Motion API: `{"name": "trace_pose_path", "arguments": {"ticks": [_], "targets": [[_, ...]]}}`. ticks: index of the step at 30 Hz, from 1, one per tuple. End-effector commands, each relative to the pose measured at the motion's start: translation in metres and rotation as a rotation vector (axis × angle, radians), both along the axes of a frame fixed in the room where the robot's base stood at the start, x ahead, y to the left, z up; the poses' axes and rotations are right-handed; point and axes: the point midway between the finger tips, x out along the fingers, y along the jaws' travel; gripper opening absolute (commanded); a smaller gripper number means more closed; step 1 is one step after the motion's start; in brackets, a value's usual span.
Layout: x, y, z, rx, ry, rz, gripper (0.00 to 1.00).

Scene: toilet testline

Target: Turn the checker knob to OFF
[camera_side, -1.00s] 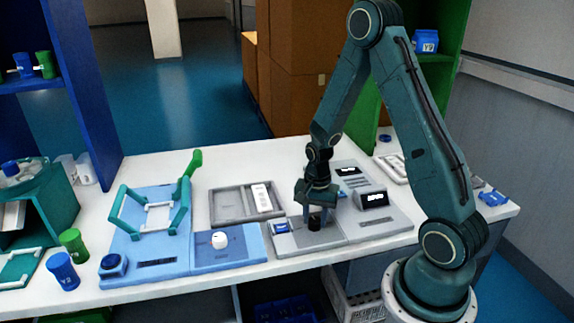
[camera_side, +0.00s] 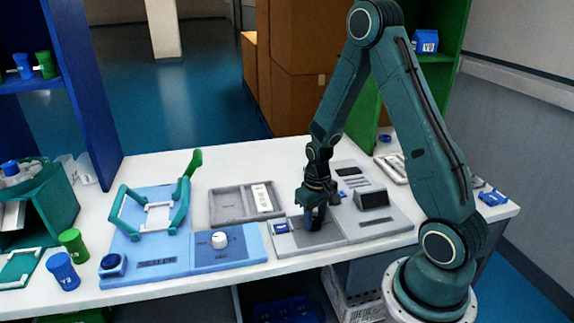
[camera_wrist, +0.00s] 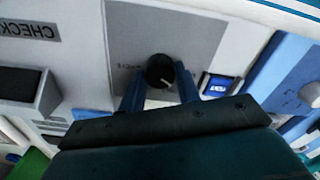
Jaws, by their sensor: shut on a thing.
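The checker knob (camera_wrist: 161,70) is a round black knob on a grey plate (camera_wrist: 206,36), with a pale pointer line toward the lower right in the wrist view. My gripper (camera_wrist: 160,77) is shut on it, with one blue finger on each side. In the side view my gripper (camera_side: 313,221) points down at the grey plate and mostly hides the knob. The checker (camera_side: 379,225) is a pale grey unit with a dark display (camera_side: 373,199). Its CHECK lettering shows upside down in the wrist view. The marks beside the knob are too blurred to read.
A small blue item (camera_side: 281,228) sits on the grey plate left of my gripper. A blue unit with a white knob (camera_side: 219,240) and a sealer with a green handle (camera_side: 195,163) stand farther left. A grey tray (camera_side: 232,216) lies behind.

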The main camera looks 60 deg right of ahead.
Motion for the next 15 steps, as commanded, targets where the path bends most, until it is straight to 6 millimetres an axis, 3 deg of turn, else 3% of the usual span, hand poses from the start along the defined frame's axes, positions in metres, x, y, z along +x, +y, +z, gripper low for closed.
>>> {"name": "trace_pose_path", "arguments": {"ticks": [15], "targets": [[0.0011,-0.0006,0.0011,-0.002,-0.003,0.367,0.10]]}}
